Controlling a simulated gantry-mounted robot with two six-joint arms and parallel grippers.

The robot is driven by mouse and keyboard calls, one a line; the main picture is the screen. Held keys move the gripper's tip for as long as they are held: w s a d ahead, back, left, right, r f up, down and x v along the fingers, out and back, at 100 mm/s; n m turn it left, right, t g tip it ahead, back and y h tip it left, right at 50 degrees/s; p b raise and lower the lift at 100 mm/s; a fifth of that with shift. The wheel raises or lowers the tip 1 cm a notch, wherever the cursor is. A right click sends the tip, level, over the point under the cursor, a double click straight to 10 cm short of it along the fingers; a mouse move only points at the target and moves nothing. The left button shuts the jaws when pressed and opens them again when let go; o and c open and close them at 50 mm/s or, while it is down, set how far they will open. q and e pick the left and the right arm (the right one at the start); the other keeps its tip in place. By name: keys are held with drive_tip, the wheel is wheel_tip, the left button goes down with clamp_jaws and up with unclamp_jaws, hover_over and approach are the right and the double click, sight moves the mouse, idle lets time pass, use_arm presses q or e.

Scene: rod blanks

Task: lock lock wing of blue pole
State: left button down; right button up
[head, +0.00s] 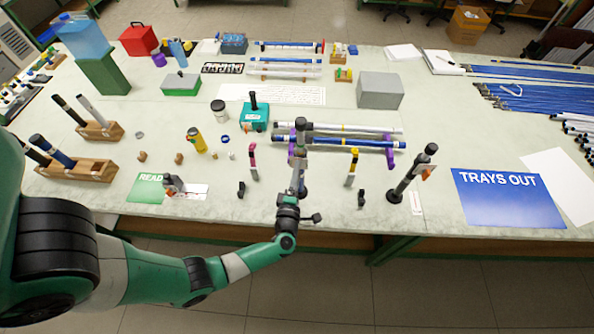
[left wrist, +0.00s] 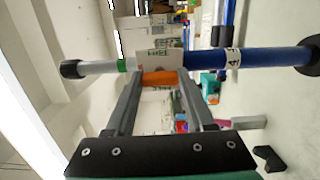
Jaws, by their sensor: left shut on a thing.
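The blue pole (left wrist: 270,57) stands upright on a dark round foot, with a blue lower part, a silver upper part and a black cap (left wrist: 72,69). A pale collar (left wrist: 172,60) and a label marked 4 sit on it. Its orange lock wing (left wrist: 160,78) lies between the fingers of my left gripper (left wrist: 158,85), which is shut on it. In the head view the pole's dark top (head: 300,125) shows above the gripper, and the arm hides part of the pole. The wing's exact angle is hard to tell. My right gripper is not in view.
Behind the pole, a blue rod (head: 345,142) lies across purple cradles (head: 389,158). A dark pole on a foot (head: 400,187) stands to the right. Pink (head: 253,165) and yellow-topped (head: 352,167) posts flank the gripper. The blue TRAYS OUT mat (head: 505,198) is clear.

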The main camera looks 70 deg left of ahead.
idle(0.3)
use_arm(q)
drive_tip(key=shift+c, duration=1.2)
unclamp_jaws()
drive_tip(key=shift+d, duration=0.1)
drive_tip(key=v, duration=1.1)
drive_tip(key=shift+s, duration=0.15)
drive_tip(key=shift+d, duration=0.15)
